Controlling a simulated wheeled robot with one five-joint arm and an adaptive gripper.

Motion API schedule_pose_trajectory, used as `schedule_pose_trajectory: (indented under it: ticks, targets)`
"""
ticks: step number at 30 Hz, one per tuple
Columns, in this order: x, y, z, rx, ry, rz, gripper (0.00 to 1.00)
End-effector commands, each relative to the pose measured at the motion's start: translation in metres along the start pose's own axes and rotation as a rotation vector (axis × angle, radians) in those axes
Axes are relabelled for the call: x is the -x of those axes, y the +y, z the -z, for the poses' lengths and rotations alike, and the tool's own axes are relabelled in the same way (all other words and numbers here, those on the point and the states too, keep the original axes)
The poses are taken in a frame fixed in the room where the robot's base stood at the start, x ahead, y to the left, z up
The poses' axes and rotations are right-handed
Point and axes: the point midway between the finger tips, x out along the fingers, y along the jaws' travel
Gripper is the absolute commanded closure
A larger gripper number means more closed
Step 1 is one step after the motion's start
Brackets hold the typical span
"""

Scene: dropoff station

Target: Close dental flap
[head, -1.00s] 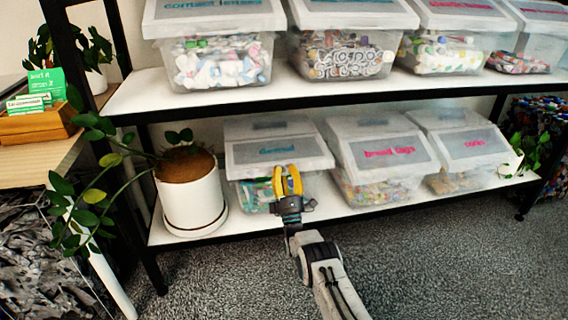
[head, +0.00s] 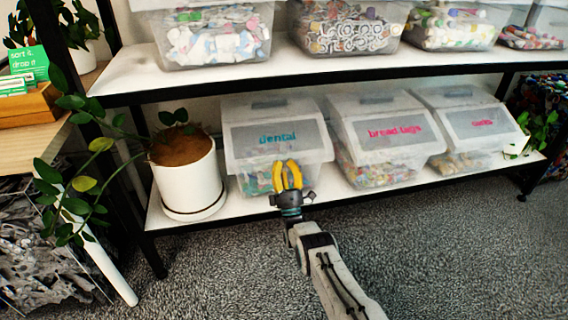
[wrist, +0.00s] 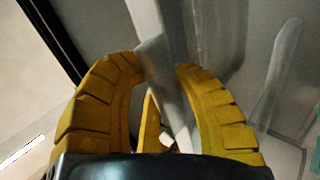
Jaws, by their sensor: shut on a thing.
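The dental bin (head: 247,186) is a translucent box of small colourful items on the lower shelf, left of the bread tags bin. Its front flap (head: 238,150), with a grey label reading "dental", slopes downward over the bin's front. My gripper (head: 287,162), with yellow fingers, is at the flap's lower edge, right of its middle. In the wrist view, the curved fingers (wrist: 160,68) are on either side of a translucent plastic edge (wrist: 168,85) and shut on it. The exact contact and any gap under the flap are hidden.
The bread tags bin (head: 380,175) and corks bin (head: 470,160) stand to the right. A white potted plant (head: 190,190) is close on the left. The upper shelf (head: 180,78) with more bins is above. Grey carpet (head: 230,270) is open in front.

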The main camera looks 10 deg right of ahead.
Motion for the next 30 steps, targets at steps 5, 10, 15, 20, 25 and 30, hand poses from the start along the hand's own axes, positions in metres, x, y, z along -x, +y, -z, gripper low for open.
schedule_pose_trajectory:
  ticks: [5,10,15,20,25,30]
  targets:
    - [0.0133,-0.0154,0.0002,-0.001,0.000,0.053,1.00]
    - [0.0134,-0.0155,0.0002,-0.001,0.000,0.053,0.74]
    - [0.0134,-0.0155,0.0002,-0.001,0.000,0.053,0.58]
    - [0.0134,-0.0155,0.0002,-0.001,0.000,0.053,0.44]
    - [0.0132,-0.0153,0.0002,-0.001,0.000,0.052,0.41]
    - [0.0106,-0.0131,0.0002,-0.001,0.000,0.046,0.41]
